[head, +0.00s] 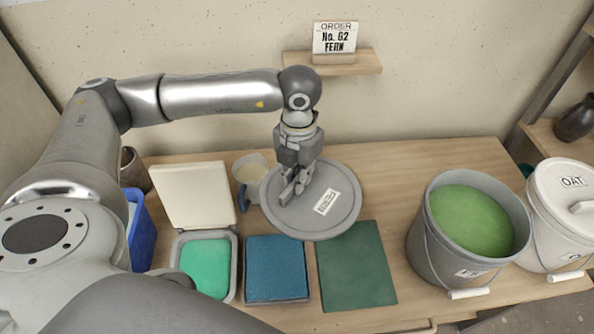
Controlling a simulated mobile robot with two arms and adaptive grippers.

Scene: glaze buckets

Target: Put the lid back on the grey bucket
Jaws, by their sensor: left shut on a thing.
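The grey bucket (424,245) stands uncovered at the right of the table, with green glaze (470,218) inside. A white label and a wire handle with a white grip show on its front. The round grey lid (337,220) carries a white label and is left of the bucket, above the middle of the table. My left gripper (293,192) is over the lid, shut on it; the fingers hide the hold on the lid. The lid overlaps the back of the dark green tile in the picture. My right gripper is not in view.
A white bucket labelled OAT (560,215) stands right beside the grey bucket. A teal-filled tub (206,268) with a raised cream lid (192,195), a blue tile (276,270), a dark green tile (357,268) and a mug (249,166) crowd the left and middle. A sign reads "No. 62 FERN" (335,38).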

